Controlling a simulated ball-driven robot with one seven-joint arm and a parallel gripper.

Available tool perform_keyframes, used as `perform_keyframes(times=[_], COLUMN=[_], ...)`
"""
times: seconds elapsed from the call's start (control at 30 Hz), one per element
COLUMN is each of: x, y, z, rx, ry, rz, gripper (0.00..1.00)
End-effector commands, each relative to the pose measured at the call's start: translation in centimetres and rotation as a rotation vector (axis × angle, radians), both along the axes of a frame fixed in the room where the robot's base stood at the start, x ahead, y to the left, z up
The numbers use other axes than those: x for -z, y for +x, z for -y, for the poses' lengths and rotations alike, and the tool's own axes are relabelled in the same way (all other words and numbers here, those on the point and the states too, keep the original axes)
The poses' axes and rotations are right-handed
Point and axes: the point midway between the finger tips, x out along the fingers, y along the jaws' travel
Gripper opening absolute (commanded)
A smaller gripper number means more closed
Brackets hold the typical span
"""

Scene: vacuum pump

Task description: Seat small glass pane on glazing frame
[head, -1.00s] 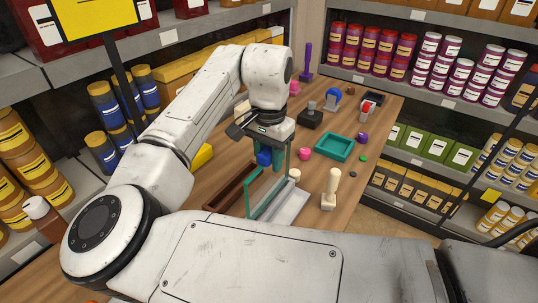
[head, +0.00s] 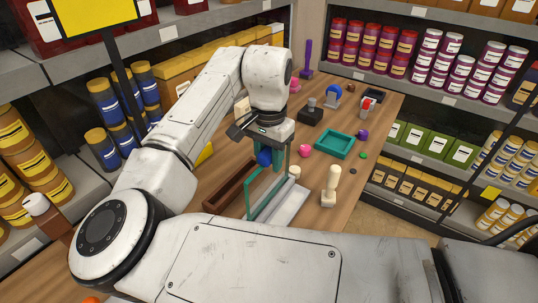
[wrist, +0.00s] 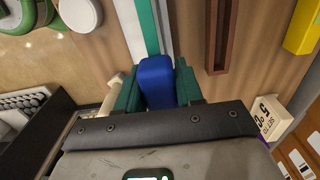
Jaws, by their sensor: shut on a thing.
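My gripper (head: 266,150) points down over the table, its dark green fingers shut on a blue block (head: 263,158). In the wrist view the blue block (wrist: 157,82) sits between the two fingers. Just below it in the head view stands a clear pane with teal edges (head: 250,205), upright or slightly tilted. A pale grey frame or tray (head: 287,208) lies beside it on the right. Whether the blue block is fixed to the pane, and whether the pane touches the frame, I cannot tell. In the wrist view a white and teal strip (wrist: 148,25) runs up beyond the block.
A brown trough (head: 228,187) lies left of the pane. A cream stamp-like piece (head: 330,185) stands to the right. A teal tray (head: 335,146), a pink knob (head: 304,150) and a black block (head: 311,115) stand farther back. Full shelves surround the table.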

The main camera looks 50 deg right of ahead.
Motion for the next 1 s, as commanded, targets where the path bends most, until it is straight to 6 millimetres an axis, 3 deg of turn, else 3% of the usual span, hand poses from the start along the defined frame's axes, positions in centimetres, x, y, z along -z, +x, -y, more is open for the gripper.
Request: perform_keyframes(times=[1.0], x=[1.3], y=[0.0], z=[0.0], rx=[0.0], ry=[-0.001], rz=[0.0], gripper=[0.0])
